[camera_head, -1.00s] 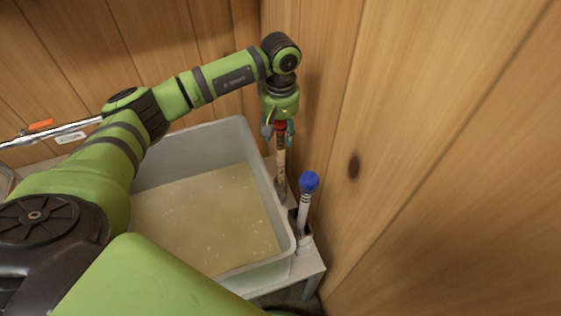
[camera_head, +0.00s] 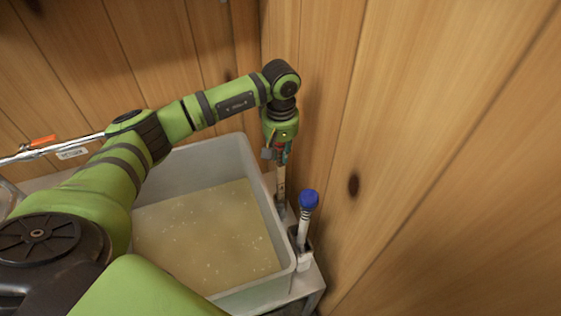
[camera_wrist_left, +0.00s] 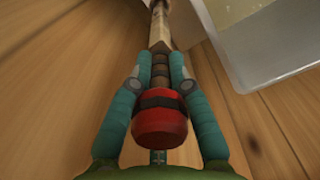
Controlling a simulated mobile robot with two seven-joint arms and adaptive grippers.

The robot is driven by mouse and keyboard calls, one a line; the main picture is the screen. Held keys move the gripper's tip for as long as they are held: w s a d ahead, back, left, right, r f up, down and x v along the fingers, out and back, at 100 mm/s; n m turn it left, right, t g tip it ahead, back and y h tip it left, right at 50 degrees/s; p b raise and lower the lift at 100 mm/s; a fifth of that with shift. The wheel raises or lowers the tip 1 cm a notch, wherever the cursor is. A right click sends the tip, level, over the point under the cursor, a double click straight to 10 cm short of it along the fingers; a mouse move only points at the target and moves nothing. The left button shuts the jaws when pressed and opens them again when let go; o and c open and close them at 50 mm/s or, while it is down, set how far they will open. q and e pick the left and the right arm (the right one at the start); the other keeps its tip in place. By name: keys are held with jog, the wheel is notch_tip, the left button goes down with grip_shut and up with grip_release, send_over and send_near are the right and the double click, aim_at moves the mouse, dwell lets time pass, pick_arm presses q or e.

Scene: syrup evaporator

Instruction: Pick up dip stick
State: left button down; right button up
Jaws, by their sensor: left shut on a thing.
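The dip stick, a pale wooden stick with dark bands and a red knob, stands upright at the vat's right edge in the head view (camera_head: 281,184). In the left wrist view its red knob (camera_wrist_left: 160,122) lies between the teal fingers and the shaft runs away from the camera. My left gripper (camera_head: 282,152) points down over the stick's top and is shut on it. The stick's lower end is by the corner of the stand; whether it touches there is unclear. My right gripper is not in view.
A blue-capped white stick (camera_head: 304,222) stands in a small holder just in front of the dip stick. The grey vat (camera_head: 290,262) of cloudy yellowish liquid is to the left. The wooden wall (camera_head: 420,150) is close on the right. A pipe with an orange handle (camera_head: 43,141) is at far left.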

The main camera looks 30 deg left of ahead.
pick_arm(q)
notch_tip(320, 180, up, 18)
jog(key=b, duration=0.3)
dwell(0.5)
